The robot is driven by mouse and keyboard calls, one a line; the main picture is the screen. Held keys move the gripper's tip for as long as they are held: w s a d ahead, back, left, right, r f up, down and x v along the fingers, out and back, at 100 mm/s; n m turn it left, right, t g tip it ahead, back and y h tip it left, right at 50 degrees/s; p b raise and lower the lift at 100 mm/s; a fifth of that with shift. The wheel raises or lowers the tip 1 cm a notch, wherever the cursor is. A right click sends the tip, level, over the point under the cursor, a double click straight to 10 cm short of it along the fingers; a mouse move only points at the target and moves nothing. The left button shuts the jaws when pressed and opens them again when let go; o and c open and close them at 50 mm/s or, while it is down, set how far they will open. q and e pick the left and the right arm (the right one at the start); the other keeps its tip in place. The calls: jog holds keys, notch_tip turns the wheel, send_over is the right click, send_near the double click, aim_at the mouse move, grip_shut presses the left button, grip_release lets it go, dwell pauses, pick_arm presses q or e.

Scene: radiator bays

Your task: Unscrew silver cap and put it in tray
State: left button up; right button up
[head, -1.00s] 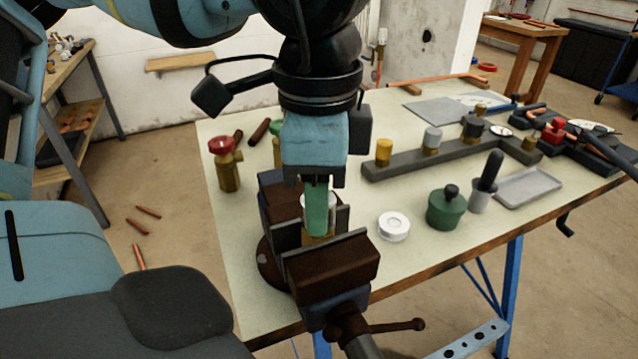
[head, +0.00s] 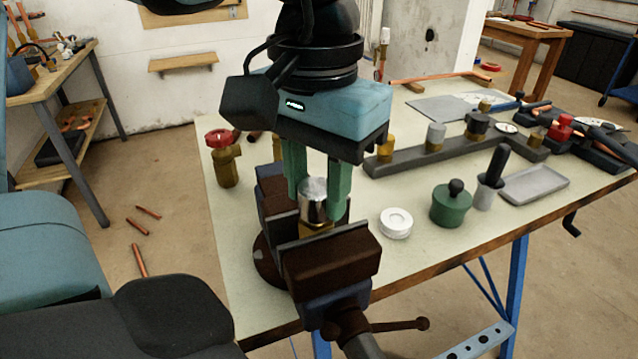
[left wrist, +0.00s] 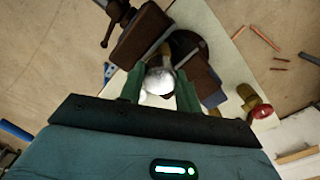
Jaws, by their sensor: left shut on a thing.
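The silver cap (head: 313,188) is a shiny cylinder on top of a brass fitting (head: 316,230) clamped in the dark vise (head: 332,268). My left gripper (head: 318,190) comes down from above with its green fingers on either side of the cap and is shut on it. The left wrist view shows the cap (left wrist: 158,80) between the fingers. Whether the threads are engaged is hidden. The grey tray (head: 534,184) lies at the right of the bench, and it is empty. My right gripper is not in view.
A white ring (head: 396,223), a green lidded pot (head: 451,205) and a black-handled tool (head: 492,175) stand between vise and tray. A dark rail (head: 400,160) with several caps lies behind. A red-topped valve (head: 222,160) stands left.

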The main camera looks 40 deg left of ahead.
pick_arm(q)
jog(key=n+b, duration=0.1)
jog(key=n, duration=0.7)
jog(key=shift+n+b, duration=0.35)
jog(key=shift+n, duration=0.05)
jog(key=n, duration=0.3)
jog(key=shift+n+b, duration=0.3)
jog(key=shift+b, duration=0.1)
jog(key=n, duration=0.3)
jog(key=shift+n+b, duration=0.35)
jog(key=shift+n, duration=0.05)
jog(key=n, duration=0.3)
jog(key=shift+n, duration=0.4)
jog(key=o, duration=1)
jog(key=shift+c, duration=0.2)
